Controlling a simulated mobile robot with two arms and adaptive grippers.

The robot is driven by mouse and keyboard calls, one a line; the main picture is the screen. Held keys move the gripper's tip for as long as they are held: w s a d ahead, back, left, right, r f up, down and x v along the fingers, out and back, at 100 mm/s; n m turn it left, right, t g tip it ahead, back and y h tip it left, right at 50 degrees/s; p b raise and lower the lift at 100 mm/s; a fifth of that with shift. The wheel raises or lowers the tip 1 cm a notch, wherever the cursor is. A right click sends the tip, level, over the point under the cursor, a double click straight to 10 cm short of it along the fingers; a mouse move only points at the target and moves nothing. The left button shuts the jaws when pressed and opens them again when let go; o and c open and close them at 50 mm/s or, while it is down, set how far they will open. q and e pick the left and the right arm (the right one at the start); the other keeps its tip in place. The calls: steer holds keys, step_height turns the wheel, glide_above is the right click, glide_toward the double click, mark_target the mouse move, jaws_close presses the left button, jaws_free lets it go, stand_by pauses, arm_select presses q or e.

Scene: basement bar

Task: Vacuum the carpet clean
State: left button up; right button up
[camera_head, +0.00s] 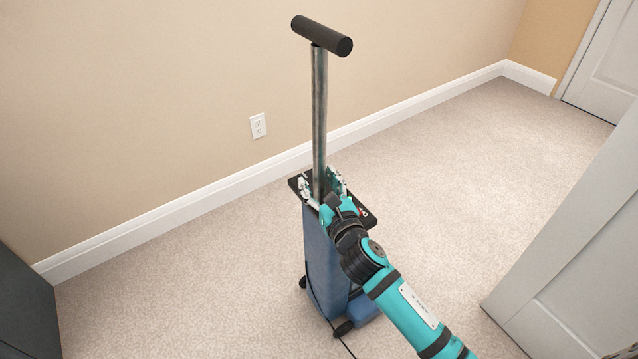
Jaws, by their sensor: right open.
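An upright vacuum stands on the carpet (455,150) in the middle of the head view. It has a blue body (318,250), a metal pole (319,110) and a black crossbar handle (321,36) on top. My right gripper (321,186) is at the foot of the pole, just above the black top plate of the body. Its fingers are open, one on each side of the pole. I cannot tell whether they touch it. My right forearm hides part of the vacuum's body and base. My left gripper is not in view.
A beige wall (150,100) with a white baseboard (200,202) and an outlet (258,126) runs behind the vacuum. A grey-white door panel (580,260) stands at the right. A dark cabinet (25,310) is at the lower left. Carpet is clear toward the far white door (612,65).

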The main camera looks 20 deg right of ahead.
jaws_close()
stand_by(0.4)
